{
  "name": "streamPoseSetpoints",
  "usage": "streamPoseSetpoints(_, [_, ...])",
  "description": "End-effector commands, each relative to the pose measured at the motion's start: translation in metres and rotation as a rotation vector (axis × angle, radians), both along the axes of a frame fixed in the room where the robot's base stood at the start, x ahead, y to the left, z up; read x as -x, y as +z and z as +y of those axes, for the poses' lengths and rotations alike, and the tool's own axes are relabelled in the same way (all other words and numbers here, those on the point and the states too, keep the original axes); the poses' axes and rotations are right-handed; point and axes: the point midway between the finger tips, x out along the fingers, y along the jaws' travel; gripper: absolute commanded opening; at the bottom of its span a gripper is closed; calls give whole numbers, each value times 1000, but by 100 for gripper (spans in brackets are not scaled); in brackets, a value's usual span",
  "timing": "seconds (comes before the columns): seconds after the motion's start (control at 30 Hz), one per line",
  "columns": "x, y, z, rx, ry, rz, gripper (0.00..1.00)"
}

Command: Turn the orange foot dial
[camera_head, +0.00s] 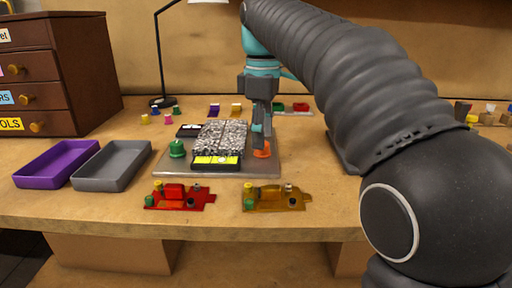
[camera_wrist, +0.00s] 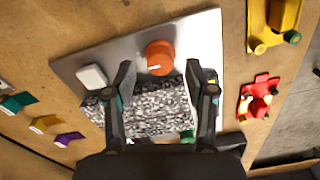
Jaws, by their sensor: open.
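The orange foot dial (camera_head: 262,150) stands at the right front of the grey metal plate (camera_head: 262,168). In the wrist view the orange dial (camera_wrist: 160,57) is round with a small pale mark on its face. My gripper (camera_head: 262,128) is just above the dial in the head view. In the wrist view my gripper (camera_wrist: 157,75) has its two fingers spread wide, with the dial showing between and slightly beyond the tips. Nothing is between the fingers, and whether a finger touches the dial cannot be told.
A speckled block (camera_head: 221,135) and a black-and-yellow gauge (camera_head: 216,162) sit on the plate beside a green knob (camera_head: 177,149). A red car (camera_head: 180,196) and a yellow car (camera_head: 275,198) lie in front. Purple (camera_head: 57,163) and grey (camera_head: 112,165) trays stand left.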

Motion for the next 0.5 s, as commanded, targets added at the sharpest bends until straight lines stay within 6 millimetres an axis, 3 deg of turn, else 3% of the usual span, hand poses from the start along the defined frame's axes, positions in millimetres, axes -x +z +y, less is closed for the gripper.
streamPoseSetpoints(0.2, [0, -19, 0, 0, 1, 0, 55])
streamPoseSetpoints(0.5, [0, -21, 1, 0, 1, 0, 55])
